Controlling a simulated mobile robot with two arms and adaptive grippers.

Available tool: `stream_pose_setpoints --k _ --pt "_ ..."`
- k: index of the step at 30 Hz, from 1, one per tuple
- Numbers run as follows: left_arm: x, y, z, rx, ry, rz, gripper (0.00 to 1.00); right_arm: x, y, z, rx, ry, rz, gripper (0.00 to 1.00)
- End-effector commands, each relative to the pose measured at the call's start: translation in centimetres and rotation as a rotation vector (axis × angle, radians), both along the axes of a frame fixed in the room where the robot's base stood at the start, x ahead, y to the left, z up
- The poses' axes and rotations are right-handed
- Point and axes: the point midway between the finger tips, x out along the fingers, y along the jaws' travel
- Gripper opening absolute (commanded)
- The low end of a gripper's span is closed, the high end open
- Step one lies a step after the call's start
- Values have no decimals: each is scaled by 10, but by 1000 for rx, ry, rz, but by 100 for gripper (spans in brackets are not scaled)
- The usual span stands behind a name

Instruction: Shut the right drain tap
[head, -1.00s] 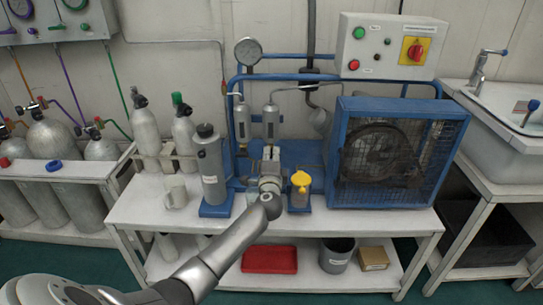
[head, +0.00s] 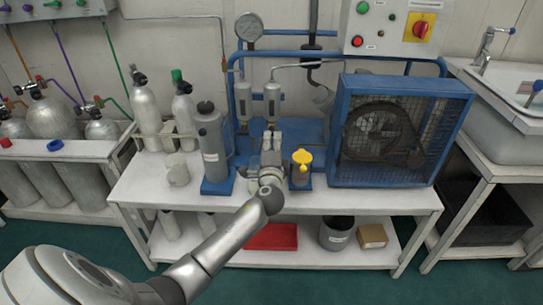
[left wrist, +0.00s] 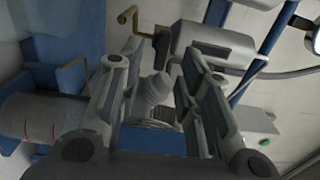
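Two small grey filter housings hang on the blue frame; the right one (head: 272,99) is above my left gripper (head: 271,139). The drain tap under it is hidden in the head view, behind or close to my fingers. In the left wrist view, my gripper (left wrist: 155,62) has its two fingers apart. A grey rounded part (left wrist: 154,90) shows between them; I cannot tell whether it is touched. Beyond the fingertips are a silver housing (left wrist: 215,48), a black fitting and a bent brass piece (left wrist: 127,16). My right gripper is out of view.
A grey cylinder (head: 212,150) stands left of my gripper, and a yellow-topped part (head: 302,160) is close on its right. The blue caged fan unit (head: 400,130) fills the bench's right side. A pale mug (head: 177,172) stands at left.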

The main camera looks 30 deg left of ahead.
Motion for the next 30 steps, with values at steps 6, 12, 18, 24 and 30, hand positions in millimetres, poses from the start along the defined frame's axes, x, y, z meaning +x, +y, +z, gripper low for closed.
stream_pose_setpoints --k 6,12,18,24,30 --pt "-36 -22 -1 -2 1 -1 32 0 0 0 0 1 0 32" --pt "-54 -33 -1 0 1 0 32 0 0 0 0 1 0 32" --pt "-57 -35 0 1 1 1 32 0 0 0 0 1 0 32" --pt "-57 -35 0 1 1 1 32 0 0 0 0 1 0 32" --pt "-57 -35 -1 -1 1 0 32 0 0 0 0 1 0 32"
